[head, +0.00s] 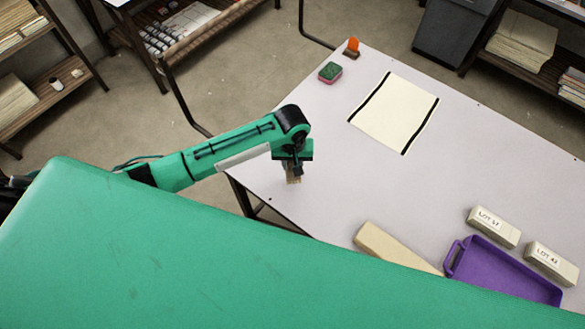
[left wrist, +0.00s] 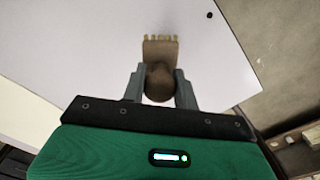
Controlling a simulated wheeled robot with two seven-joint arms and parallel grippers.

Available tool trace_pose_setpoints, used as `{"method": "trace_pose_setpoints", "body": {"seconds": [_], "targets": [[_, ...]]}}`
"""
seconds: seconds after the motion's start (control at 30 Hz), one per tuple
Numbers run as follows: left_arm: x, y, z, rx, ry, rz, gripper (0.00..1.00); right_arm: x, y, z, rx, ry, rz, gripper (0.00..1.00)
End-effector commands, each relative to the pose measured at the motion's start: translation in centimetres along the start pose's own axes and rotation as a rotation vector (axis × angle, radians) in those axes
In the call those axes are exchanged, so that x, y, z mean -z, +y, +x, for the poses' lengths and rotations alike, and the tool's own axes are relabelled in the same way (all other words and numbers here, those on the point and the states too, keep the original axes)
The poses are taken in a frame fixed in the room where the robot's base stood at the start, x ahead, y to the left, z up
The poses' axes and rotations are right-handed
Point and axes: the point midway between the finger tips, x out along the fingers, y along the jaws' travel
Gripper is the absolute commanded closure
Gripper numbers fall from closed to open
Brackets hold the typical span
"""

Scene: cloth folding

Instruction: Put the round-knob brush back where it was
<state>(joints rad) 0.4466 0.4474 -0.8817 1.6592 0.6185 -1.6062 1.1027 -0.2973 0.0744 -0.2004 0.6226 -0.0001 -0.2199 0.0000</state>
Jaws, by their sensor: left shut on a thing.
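My left gripper (head: 292,165) is over the left edge area of the table in the head view. It is shut on the round-knob brush (head: 293,175). In the left wrist view the brown round knob (left wrist: 160,84) sits between the two grey fingers (left wrist: 160,88), and the brush's pale bristle ends (left wrist: 160,39) point away from the gripper. I cannot tell whether the bristles touch the table. My right gripper is not in view.
The pale table (head: 310,200) holds a black-striped cream sheet (head: 395,112), a green and pink sponge (head: 330,72), an orange-handled brush (head: 352,47), a beige block (head: 390,248), a purple tray (head: 505,272) and two labelled blocks (head: 494,227). The table's middle is clear.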

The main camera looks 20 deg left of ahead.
Motion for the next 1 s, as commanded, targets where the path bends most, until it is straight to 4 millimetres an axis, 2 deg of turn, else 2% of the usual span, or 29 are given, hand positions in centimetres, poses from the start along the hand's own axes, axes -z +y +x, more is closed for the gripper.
{"method": "trace_pose_setpoints", "body": {"seconds": [0.37, 0.77, 0.8, 0.87, 0.9, 1.0], "targets": [[-0.1, 0.0, 4.1, 0.001, 0.0, 0.001, 0.89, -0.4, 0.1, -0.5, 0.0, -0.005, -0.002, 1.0], [-0.1, 0.0, 4.7, 0.0, 0.0, 0.0, 0.89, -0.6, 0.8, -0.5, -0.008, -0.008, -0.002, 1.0], [-0.1, 0.0, 4.7, 0.0, 0.0, 0.001, 0.64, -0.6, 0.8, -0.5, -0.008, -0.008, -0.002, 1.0], [-0.1, 0.0, 4.7, 0.0, 0.0, 0.001, 0.53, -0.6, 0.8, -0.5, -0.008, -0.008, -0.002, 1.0], [-0.1, 0.0, 4.6, 0.0, 0.0, 0.001, 0.48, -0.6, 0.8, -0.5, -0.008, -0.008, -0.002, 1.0], [-0.1, 0.0, 4.6, 0.0, 0.0, 0.001, 0.48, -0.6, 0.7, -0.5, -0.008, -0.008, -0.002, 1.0]]}}
